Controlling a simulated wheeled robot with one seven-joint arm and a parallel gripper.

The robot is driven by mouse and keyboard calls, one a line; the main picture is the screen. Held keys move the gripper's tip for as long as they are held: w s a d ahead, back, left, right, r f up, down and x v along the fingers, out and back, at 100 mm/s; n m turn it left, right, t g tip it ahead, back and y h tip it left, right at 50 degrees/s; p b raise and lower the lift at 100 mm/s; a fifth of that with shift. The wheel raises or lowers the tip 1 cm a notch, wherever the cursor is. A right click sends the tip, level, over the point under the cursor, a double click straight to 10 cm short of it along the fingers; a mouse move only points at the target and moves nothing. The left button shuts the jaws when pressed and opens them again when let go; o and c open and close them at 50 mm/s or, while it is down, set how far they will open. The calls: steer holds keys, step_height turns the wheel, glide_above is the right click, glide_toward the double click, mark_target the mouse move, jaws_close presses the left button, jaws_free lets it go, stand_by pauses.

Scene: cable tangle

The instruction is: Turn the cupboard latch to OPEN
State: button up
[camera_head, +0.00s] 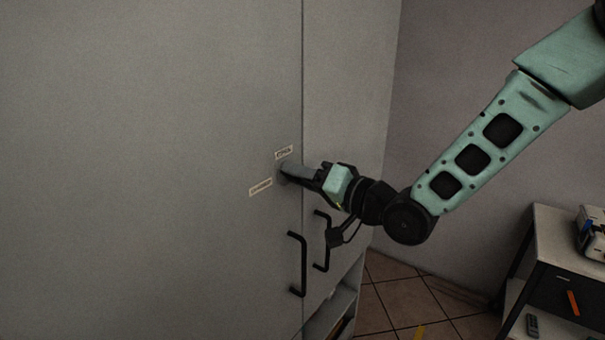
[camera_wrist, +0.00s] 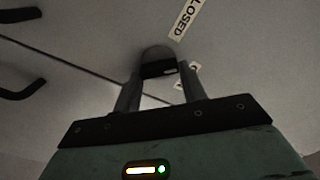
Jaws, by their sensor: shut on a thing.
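The cupboard latch (camera_wrist: 158,69) is a small dark piece on a rounded grey base on the cupboard front. My gripper (camera_wrist: 161,78) is shut on it, with one finger on either side. In the head view my gripper (camera_head: 291,172) reaches the door from the right, and its fingers hide most of the latch. An OPEN label (camera_head: 284,152) is just above the fingertips. A CLOSED label (camera_head: 261,187) is to their lower left and also shows in the wrist view (camera_wrist: 184,20). I cannot tell exactly which way the latch points.
Two black door handles (camera_head: 297,264) hang below the latch, close under my wrist. The cupboard door (camera_head: 150,170) is flat and appears shut. Open shelving (camera_head: 333,312) is at lower right. A side table (camera_head: 545,240) with items stands at far right.

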steer(key=shift+w+f+m+p, duration=0.1)
steer(key=shift+m+p, duration=1.35)
steer(key=shift+m, duration=2.85)
steer(key=o, duration=1)
steer(key=shift+d, duration=0.1)
